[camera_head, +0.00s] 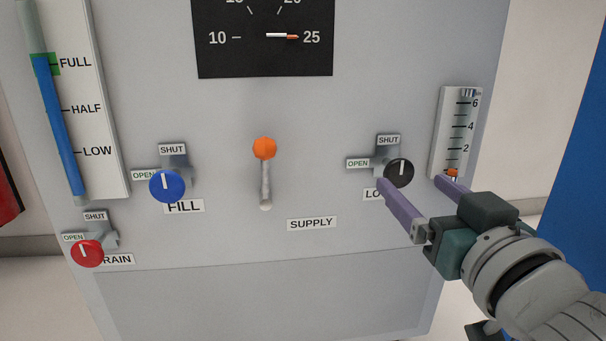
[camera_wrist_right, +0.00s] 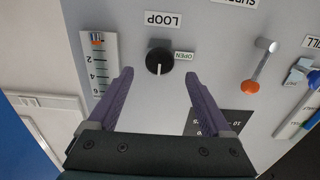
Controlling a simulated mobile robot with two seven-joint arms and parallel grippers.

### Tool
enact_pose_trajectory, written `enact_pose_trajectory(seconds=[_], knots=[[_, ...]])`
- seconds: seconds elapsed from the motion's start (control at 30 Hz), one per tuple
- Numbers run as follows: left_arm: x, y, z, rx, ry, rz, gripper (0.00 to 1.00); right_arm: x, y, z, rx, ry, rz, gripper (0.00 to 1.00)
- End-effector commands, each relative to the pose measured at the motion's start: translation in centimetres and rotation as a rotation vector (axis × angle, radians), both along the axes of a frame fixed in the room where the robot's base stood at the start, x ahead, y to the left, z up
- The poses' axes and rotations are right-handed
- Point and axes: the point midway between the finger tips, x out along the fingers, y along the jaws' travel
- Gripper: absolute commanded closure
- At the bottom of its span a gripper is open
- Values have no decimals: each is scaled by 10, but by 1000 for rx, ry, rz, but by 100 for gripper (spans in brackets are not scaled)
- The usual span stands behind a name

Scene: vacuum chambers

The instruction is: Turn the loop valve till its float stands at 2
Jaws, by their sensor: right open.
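The loop valve is a black round knob (camera_head: 399,173) on the grey panel, and its white line points up toward SHUT. In the right wrist view the knob (camera_wrist_right: 159,61) shows upside down under the LOOP label. The float (camera_head: 452,172) is orange and sits low in its gauge (camera_head: 438,130), below the 2 mark. My right gripper (camera_head: 412,182) is open, with its purple fingers spread to either side of the knob. A finger partly covers the LOOP label. My left gripper is out of view.
A lever with an orange ball (camera_head: 264,148) stands left of the loop valve. The blue FILL knob (camera_head: 167,186) and red DRAIN knob (camera_head: 88,253) are farther left. A black dial (camera_head: 262,60) is above. The panel below the SUPPLY label (camera_head: 311,223) is bare.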

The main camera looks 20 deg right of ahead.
Motion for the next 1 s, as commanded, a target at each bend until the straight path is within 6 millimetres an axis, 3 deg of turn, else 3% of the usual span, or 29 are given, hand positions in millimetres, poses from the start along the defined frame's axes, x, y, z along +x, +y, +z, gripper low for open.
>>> enact_pose_trajectory(seconds=[0.1, 0.3, 0.7, 1.0], knots=[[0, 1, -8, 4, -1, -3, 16, 24, -6, -1, -4, -4, 1, 17], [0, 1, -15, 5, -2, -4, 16, 50, -12, -1, -2, -1, 0, 17], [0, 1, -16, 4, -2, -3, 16, 58, -15, 0, -1, 1, -1, 17], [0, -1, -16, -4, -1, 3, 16, 58, -14, 0, -1, 1, -1, 50]])
